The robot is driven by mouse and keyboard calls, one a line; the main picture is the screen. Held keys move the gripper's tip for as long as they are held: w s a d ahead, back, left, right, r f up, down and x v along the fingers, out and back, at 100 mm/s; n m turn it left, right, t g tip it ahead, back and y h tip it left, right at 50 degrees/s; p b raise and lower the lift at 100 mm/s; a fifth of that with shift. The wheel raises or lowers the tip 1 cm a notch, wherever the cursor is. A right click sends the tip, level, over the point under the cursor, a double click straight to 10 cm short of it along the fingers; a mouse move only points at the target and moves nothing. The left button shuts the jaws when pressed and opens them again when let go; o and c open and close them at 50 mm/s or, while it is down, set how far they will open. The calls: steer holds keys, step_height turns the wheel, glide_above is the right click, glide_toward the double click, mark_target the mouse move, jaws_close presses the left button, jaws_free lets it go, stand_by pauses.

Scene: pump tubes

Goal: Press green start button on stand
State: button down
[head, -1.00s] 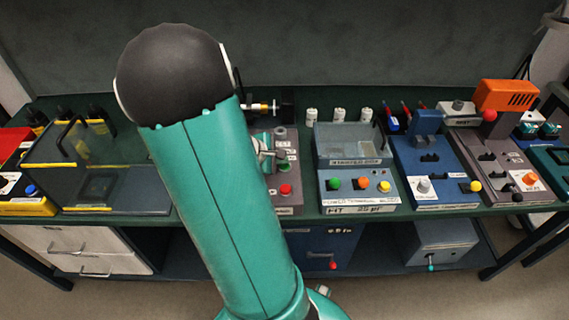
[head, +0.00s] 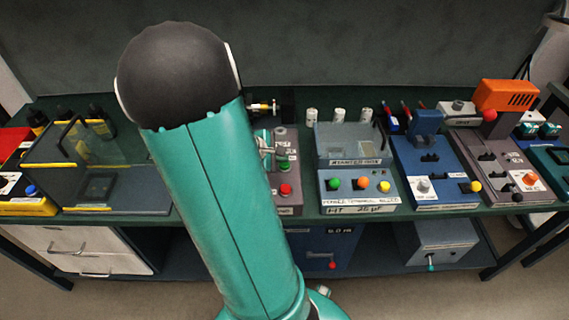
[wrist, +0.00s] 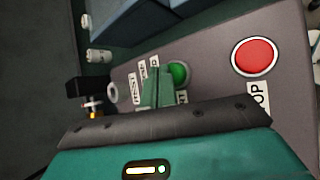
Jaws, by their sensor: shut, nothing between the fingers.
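The grey stand (wrist: 205,60) fills much of the wrist view. It carries a round green button (wrist: 179,74) and a larger red button (wrist: 254,57) with a pale ring. My gripper (wrist: 159,72) is shut and empty. Its teal fingertips are over the stand just left of the green button and overlap its edge in the picture; I cannot tell if they touch it. In the head view the green button (head: 284,167) shows above the red button (head: 285,190), and my gripper (head: 268,152) is partly hidden behind my arm.
A capacitor box (head: 358,190) with green, orange and yellow knobs stands right of the stand. Blue equipment (head: 435,175) is farther right. A brass-tipped fitting (wrist: 95,113) is left of my gripper in the wrist view.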

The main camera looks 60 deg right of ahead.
mark_target(281, 166)
steer(key=shift+r, duration=0.3)
steer(key=shift+r, duration=2.5)
steer(key=w+a+r+m+t+y, duration=0.1)
steer(key=w+a+r+t+y, duration=0.2)
steer(key=a, duration=0.7)
steer(key=w+a+r+m+t+y, duration=0.1)
steer(key=w+a+r+t, duration=0.2)
steer(key=a, duration=0.7)
steer(key=w+a+r+m+t+y, duration=0.1)
steer(key=w+a+r+t, duration=0.3)
steer(key=a, duration=0.6)
steer(key=s+a+r+y, duration=0.1)
steer(key=s+a+r, duration=0.1)
steer(key=a, duration=0.3)
steer(key=s+a+r+y, duration=0.1)
steer(key=a+y, duration=0.1)
steer(key=a, duration=0.4)
steer(key=shift+s+a+r+m, duration=0.25)
steer(key=shift+s+r+m, duration=0.1)
steer(key=shift+r+m, duration=0.05)
